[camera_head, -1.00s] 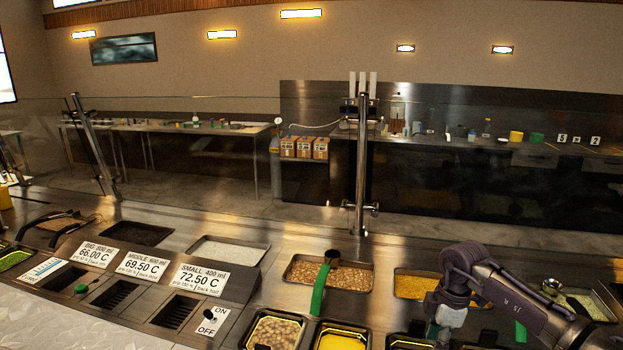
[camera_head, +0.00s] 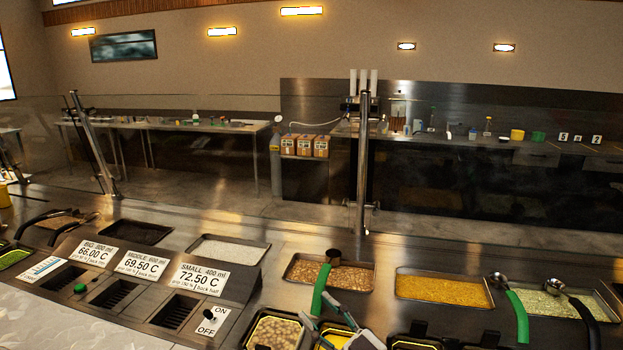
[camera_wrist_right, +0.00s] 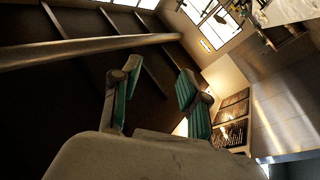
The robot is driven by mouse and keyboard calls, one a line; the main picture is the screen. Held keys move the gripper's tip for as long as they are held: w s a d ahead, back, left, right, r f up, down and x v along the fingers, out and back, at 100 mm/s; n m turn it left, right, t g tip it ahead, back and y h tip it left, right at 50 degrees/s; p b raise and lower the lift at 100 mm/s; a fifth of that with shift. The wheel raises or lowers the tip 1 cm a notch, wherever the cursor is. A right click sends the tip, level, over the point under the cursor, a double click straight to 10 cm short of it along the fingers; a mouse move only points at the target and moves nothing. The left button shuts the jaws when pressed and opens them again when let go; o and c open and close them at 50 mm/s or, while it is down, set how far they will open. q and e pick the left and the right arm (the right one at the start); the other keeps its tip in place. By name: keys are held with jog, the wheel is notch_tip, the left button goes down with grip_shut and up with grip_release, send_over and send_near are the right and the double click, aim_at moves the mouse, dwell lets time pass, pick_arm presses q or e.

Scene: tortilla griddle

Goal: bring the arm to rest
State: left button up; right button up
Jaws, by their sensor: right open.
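My right gripper (camera_head: 317,309) shows at the bottom edge of the head view, over the front row of pans, with its fingers pointing up and left. Its fingers are spread and nothing is between them. In the right wrist view the two green-padded fingers (camera_wrist_right: 157,78) stand apart with an empty gap. Most of my right arm is out of the head view. My left gripper is not in view.
The steel counter holds a pan of beans (camera_head: 300,272) with a green-handled ladle (camera_head: 319,290), a yellow food pan (camera_head: 440,289), and a pale food pan (camera_head: 545,304). A control panel with price signs (camera_head: 143,265) is at left. A glass-guard post (camera_head: 363,160) rises behind.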

jog(key=s+d+f+m+t+h, duration=0.1)
jog(key=d+f+m+t+h, duration=0.3)
jog(key=d+m+h, duration=0.6)
jog(key=s+d+f+g+h, duration=0.2)
jog(key=s+d+f+g, duration=0.1)
jog(key=s+f, duration=0.2)
jog(key=s+d+f+m+g+h, duration=0.1)
jog(key=s+d+f+g, duration=0.2)
jog(key=s+f, duration=0.3)
jog(key=s+d+f+m+g+h, duration=0.1)
jog(key=s+d+f+g+h, duration=0.1)
jog(key=s+d+f+g, duration=0.1)
jog(key=shift+s+f+g+h, duration=0.3)
jog(key=shift+s+f+g, duration=0.6)
jog(key=shift+s+f, duration=0.5)
jog(key=s+f+n+g+y, duration=0.1)
jog(key=s+f+g, duration=0.3)
jog(key=s, duration=0.8)
notch_tip(320, 180, down, 30)
jog(key=s+g+b, duration=0.2)
jog(key=b, duration=0.2)
jog(key=s+d+f+g+b, duration=0.1)
jog(key=s+d+f+b, duration=0.1)
jog(key=s+f, duration=1.3)
notch_tip(320, 180, down, 3)
jog(key=shift+s+d+r+n, duration=0.2)
jog(key=shift+s+d+n, duration=0.15)
jog(key=shift+d+n, duration=0.1)
